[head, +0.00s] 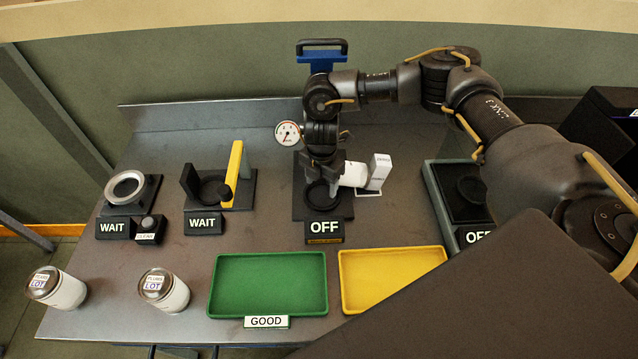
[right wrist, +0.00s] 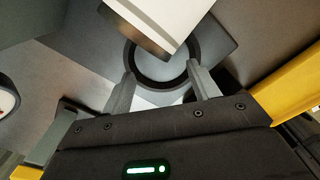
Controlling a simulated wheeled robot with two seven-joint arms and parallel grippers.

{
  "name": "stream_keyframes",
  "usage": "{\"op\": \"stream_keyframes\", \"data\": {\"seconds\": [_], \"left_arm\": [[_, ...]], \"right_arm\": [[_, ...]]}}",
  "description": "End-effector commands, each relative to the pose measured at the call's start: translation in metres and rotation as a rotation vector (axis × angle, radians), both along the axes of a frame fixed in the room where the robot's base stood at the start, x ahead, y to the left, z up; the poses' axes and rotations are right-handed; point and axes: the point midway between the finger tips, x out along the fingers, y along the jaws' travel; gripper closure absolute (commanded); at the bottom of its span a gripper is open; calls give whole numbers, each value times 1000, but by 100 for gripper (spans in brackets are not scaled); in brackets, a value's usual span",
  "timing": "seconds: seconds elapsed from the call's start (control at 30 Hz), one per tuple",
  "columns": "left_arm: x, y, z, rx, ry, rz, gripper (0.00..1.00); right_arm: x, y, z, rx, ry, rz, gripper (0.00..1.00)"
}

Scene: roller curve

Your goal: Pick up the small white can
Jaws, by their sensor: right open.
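A small white can-like body (head: 353,174) is just right of my right gripper (head: 325,184) in the head view, partly hidden by it and next to a white printed box (head: 380,171). My right gripper points down over the dark round seat of the OFF station (head: 308,206), with its jaws apart. In the right wrist view the open fingers (right wrist: 161,76) straddle the front of the dark ring (right wrist: 166,85). A white body (right wrist: 165,18) with a dark end overhangs the ring beyond the fingertips; I cannot tell whether it is can or box. My left gripper is out of view.
Two larger labelled cans (head: 57,288) (head: 165,291) stand at the front left. A green tray (head: 268,284) and a yellow tray (head: 390,278) lie empty in front. Two WAIT stations (head: 128,192) (head: 222,190) are left; a gauge (head: 288,133) is beside my right wrist.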

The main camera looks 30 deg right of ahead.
Motion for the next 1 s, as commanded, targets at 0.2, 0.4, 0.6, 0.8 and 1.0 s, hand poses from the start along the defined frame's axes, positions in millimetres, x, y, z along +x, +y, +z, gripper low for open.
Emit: {"op": "stream_keyframes", "data": {"seconds": [0.2, 0.4, 0.6, 0.8, 1.0], "left_arm": [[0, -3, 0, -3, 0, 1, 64], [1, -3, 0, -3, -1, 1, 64], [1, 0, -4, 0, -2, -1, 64], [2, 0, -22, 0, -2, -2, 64], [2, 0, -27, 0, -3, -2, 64]], "right_arm": [[0, 0, 0, 0, 0, -1, 10], [0, 0, 0, 0, 0, -1, 9], [1, 0, 5, 2, -1, 1, 9], [-1, 4, 29, 3, -5, 4, 9], [-5, 8, 70, 0, -7, 2, 9]]}}
